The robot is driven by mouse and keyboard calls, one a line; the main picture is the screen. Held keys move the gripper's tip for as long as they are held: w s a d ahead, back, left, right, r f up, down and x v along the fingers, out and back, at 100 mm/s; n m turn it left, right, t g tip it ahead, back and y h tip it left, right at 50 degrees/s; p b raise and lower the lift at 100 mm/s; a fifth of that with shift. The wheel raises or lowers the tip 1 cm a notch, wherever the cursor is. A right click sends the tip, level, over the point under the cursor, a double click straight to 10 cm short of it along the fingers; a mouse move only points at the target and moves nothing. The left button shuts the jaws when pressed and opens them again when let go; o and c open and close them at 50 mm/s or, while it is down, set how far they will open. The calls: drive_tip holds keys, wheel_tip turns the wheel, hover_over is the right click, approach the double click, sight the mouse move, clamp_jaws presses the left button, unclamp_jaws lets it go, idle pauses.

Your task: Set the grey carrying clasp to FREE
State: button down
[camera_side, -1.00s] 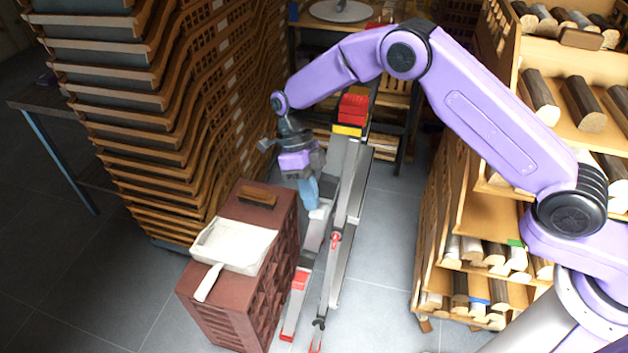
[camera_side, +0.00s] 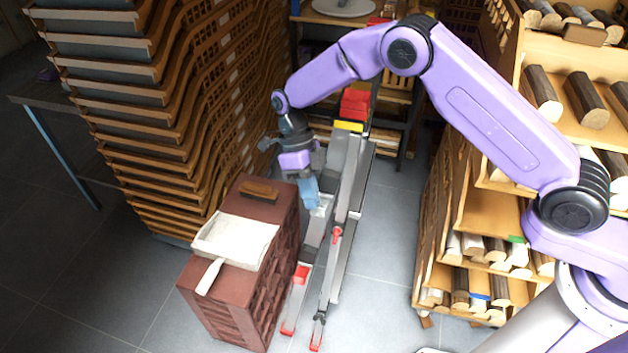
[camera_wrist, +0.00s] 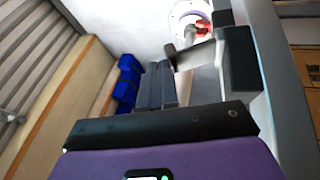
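The folding dolly (camera_side: 345,190), grey with red and yellow parts, stands in the middle of the side view. My gripper (camera_side: 309,198) reaches down beside its left rail, with a blue part at its lower end. A light grey piece at the blue part looks like the clasp (camera_side: 321,207), partly hidden there. In the wrist view a grey lever-like piece, apparently the clasp (camera_wrist: 188,55), lies ahead of my gripper (camera_wrist: 162,85). Dark prongs and a blue block show near the gripper's middle. I cannot tell whether the fingers are apart or touch the clasp.
A reddish-brown crate (camera_side: 222,310) with a white dustpan (camera_side: 233,243) on it stands close on the left. Tall stacked trays (camera_side: 150,120) rise behind it. Wooden shelves (camera_side: 490,215) with logs stand at right. Floor between the dolly and these shelves is clear.

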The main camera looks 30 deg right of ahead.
drive_tip(key=shift+f, duration=0.1)
drive_tip(key=shift+w+d, duration=0.5)
drive_tip(key=shift+r, duration=0.2)
drive_tip(key=w+a+r, duration=0.1)
drive_tip(key=a+r, duration=0.2)
drive_tip(key=r, duration=0.6)
drive_tip(key=shift+a, duration=0.25)
drive_tip(key=shift+r, duration=0.1)
